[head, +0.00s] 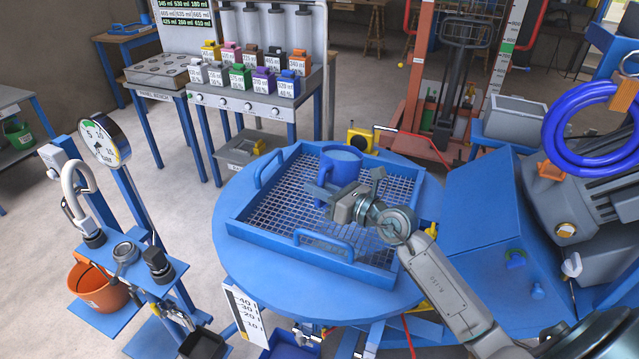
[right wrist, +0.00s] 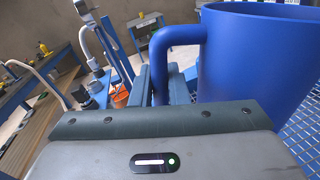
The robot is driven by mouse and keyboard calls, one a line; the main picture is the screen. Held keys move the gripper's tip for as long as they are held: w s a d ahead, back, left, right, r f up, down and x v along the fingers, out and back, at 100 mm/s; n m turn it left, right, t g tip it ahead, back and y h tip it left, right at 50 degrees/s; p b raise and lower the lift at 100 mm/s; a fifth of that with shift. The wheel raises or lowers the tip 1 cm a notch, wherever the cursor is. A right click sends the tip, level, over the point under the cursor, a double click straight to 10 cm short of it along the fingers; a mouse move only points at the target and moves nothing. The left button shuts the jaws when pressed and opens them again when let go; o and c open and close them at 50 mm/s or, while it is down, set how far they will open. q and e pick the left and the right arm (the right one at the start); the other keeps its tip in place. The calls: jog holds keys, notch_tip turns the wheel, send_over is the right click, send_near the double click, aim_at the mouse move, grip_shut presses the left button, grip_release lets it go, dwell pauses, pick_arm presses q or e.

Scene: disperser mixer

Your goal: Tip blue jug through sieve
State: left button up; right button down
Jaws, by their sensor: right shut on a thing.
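The blue jug (head: 342,166) is upright over the far part of the sieve (head: 290,258), a square blue tray with wire mesh and loop handles. A pale surface shows inside the jug's mouth. Whether its base touches the mesh is hidden. My right gripper (head: 328,196) reaches in from the lower right and is shut on the jug's handle. In the right wrist view the jug (right wrist: 262,65) fills the upper right, and its handle (right wrist: 160,70) comes down by the finger. My left gripper is not in view.
The sieve stands on a round blue table (head: 240,270). A stand with a dial gauge (head: 104,141) and an orange bucket (head: 97,288) is at left. A bench of coloured canisters (head: 250,85) is behind. A large machine with a blue hose ring (head: 560,140) is at right.

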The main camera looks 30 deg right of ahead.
aim_at(325, 170)
jog(key=shift+s+a+r+m+p, duration=0.1)
jog(key=shift+r+m+p, duration=0.4)
jog(key=shift+m+p, duration=0.4)
jog(key=shift+a+r+m+p, duration=0.1)
jog(key=shift+r+m+p, duration=0.5)
jog(key=shift+p, duration=0.55)
jog(key=shift+s+a+r+m+p, duration=0.1)
jog(key=shift+r+m+p, duration=0.25)
jog(key=shift+m+p, duration=0.6)
jog(key=d+m, duration=0.1)
jog(key=w+m+p, duration=0.1)
jog(key=m, duration=0.1)
jog(key=d+m+p, duration=0.1)
jog(key=m, duration=0.1)
jog(key=shift+w+d+r+g, duration=0.3)
jog(key=shift+r, duration=0.1)
jog(key=shift+w+d+f+m+y+p, duration=0.1)
jog(key=shift+w+d+f+m+p, duration=0.25)
jog(key=shift+d+m, duration=0.3)
jog(key=shift+w+d+f+m+y+p, duration=0.1)
jog(key=shift+w+d+f+m+p, duration=0.1)
jog(key=shift+w+d+m, duration=0.3)
jog(key=shift+w+d+f+m+y+p, duration=0.1)
jog(key=shift+w+d+f+m+p, duration=0.2)
jog(key=shift+d+m, duration=0.45)
jog(key=shift+w+d+r+m+p, duration=0.1)
jog(key=shift+w+d+m+p, duration=0.1)
jog(key=shift+d+m+p, duration=0.15)
notch_tip(325, 170, up, 4)
jog(key=p, duration=0.4)
